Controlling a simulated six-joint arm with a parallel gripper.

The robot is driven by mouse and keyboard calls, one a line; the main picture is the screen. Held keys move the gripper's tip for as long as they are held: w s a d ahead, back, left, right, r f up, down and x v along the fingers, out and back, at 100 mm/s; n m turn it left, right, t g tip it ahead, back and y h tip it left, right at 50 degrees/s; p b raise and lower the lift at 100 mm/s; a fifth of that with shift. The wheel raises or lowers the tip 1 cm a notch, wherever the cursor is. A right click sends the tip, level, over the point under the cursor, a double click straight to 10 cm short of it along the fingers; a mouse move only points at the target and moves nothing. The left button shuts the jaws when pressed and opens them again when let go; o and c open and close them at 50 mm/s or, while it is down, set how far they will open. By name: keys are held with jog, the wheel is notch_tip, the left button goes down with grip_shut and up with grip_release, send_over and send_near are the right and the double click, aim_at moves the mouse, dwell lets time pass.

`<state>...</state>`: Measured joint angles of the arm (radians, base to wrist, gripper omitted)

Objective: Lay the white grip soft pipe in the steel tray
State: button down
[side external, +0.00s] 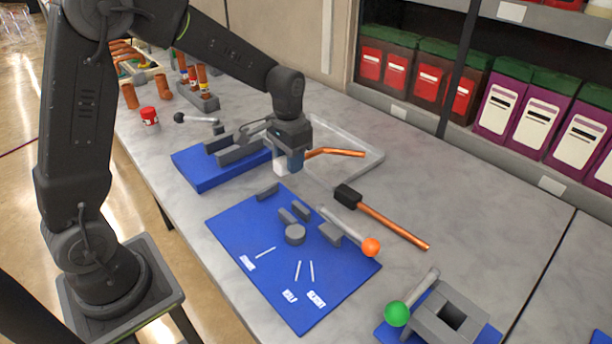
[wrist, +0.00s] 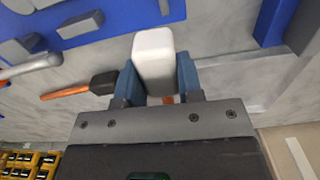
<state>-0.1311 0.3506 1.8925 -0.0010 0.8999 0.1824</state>
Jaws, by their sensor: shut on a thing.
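The white grip soft pipe has a white block grip (side external: 281,167) and a bent copper-coloured pipe (side external: 338,152) that reaches out to the right. My gripper (side external: 290,160) is shut on the white grip and points down. In the wrist view, the white grip (wrist: 153,60) sits between the blue fingertips, with a bit of copper showing behind it. The steel tray (side external: 382,156) lies on the bench just behind and right of my gripper. In the side view, the copper pipe overlaps the tray's area; its height above the tray is hard to tell.
A blue mat (side external: 255,285) with grey parts and an orange-knobbed rod lies in front. A black-headed hammer with a copper handle (side external: 395,226) lies to the right of it. A blue block with grey walls (side external: 205,172) stands left of my gripper. Shelves with boxes are behind.

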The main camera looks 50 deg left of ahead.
jog(key=w+a+r+m, duration=0.3)
jog(key=w+a+m, duration=0.3)
jog(key=a+m, duration=0.3)
jog(key=w+a+r+m, duration=0.2)
jog(key=w+a+m, duration=0.55)
jog(key=a, duration=0.25)
send_over(325, 140)
jog(key=shift+m+h, duration=0.3)
jog(key=shift+m, duration=0.15)
notch_tip(325, 140, down, 6)
jog(key=shift+s+a+f, duration=0.1)
jog(key=shift+a+f, duration=0.05)
jog(key=shift+f, duration=2.15)
jog(key=shift+f, duration=0.1)
jog(key=c, duration=0.8)
grip_release()
